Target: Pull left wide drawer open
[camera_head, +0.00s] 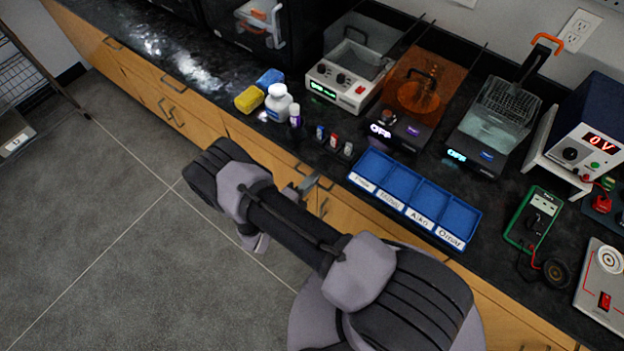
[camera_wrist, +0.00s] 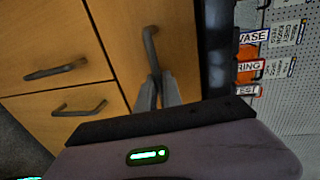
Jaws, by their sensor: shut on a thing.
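A wide wooden drawer front sits just under the dark countertop; it shows in the wrist view (camera_wrist: 178,38) and in the head view (camera_head: 258,149). Its dark bar handle (camera_wrist: 150,45) runs along the drawer front in the wrist view. My gripper (camera_wrist: 157,84) is shut on one end of this handle, with the two fingers close together around it. In the head view my gripper (camera_head: 306,185) is at the cabinet front below the counter edge, and my own arm hides part of the cabinet. The drawer looks flush with the cabinet.
Two more handles (camera_wrist: 57,70) (camera_wrist: 80,108) show on neighbouring wooden fronts. On the counter stand a blue labelled tray (camera_head: 452,215), a white bottle (camera_head: 279,102) and several instruments. Grey floor (camera_head: 110,200) in front of the cabinets is clear.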

